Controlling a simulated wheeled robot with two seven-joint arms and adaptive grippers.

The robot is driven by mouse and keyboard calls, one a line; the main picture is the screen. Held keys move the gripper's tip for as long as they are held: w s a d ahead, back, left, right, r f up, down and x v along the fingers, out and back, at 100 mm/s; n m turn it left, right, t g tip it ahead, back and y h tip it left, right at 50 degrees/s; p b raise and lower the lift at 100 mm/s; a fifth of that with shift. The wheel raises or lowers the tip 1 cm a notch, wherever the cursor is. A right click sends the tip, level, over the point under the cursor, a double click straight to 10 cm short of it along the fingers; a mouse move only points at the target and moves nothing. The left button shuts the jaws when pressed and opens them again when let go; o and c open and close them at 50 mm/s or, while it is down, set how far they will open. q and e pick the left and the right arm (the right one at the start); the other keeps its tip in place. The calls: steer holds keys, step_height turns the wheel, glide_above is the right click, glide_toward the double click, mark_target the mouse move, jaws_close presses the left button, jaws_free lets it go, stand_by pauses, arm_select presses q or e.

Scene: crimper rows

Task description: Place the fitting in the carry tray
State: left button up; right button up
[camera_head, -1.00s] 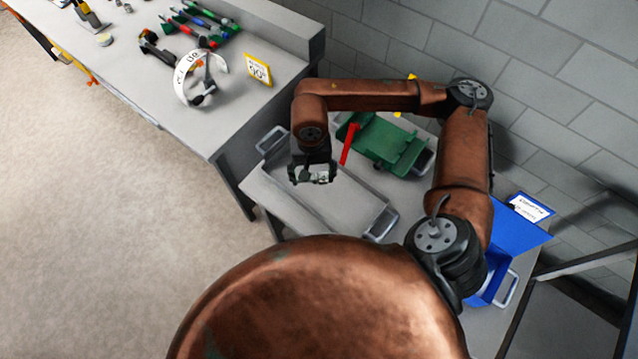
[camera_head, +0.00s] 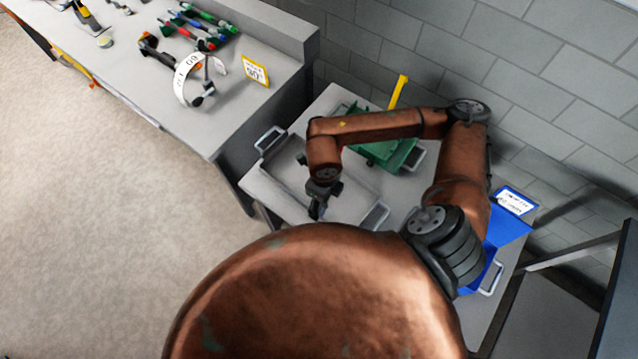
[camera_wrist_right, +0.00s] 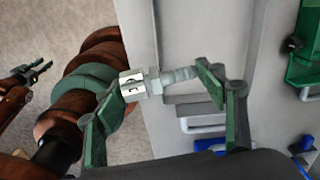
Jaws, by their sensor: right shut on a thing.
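My right gripper (camera_head: 318,208) points down over the grey tray with metal handles (camera_head: 350,208), seen in the head view. In the right wrist view its green fingertips (camera_wrist_right: 170,82) are shut on the ends of a silver metal fitting (camera_wrist_right: 150,85), which lies crosswise between them. The fitting is hidden or too small to tell in the head view. I cannot tell the gap between fitting and tray. In the right wrist view a dark gripper, my left one (camera_wrist_right: 30,82), shows small at the left edge; its jaw state is unclear.
A green tray with a yellow upright handle (camera_head: 399,92) stands behind my right forearm. A blue bin (camera_head: 508,232) with a sign stands to the right. The long bench (camera_head: 120,62) at left holds tools and a yellow-edged sign (camera_head: 255,71). A block wall is behind.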

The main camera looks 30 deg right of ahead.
steer(key=shift+s+m, duration=0.3)
steer(key=shift+m, duration=0.6)
steer(key=shift+w+f, duration=0.2)
steer(key=shift+w, duration=0.05)
steer(key=w+d+f, duration=0.1)
steer(key=w+f, duration=0.2)
steer(key=w+d+f+p, duration=0.1)
steer(key=w+d+f, duration=0.1)
steer(key=w+f, duration=0.1)
steer(key=w+d+f, duration=0.2)
steer(key=w+f, duration=0.1)
steer(key=w, duration=0.2)
steer(key=shift+w+d, duration=0.25)
steer(key=f, duration=0.1)
steer(key=f+p, duration=0.1)
steer(key=f, duration=0.1)
steer(key=shift+w+d, duration=0.1)
steer(key=shift+w, duration=0.2)
steer(key=shift+f, duration=0.4)
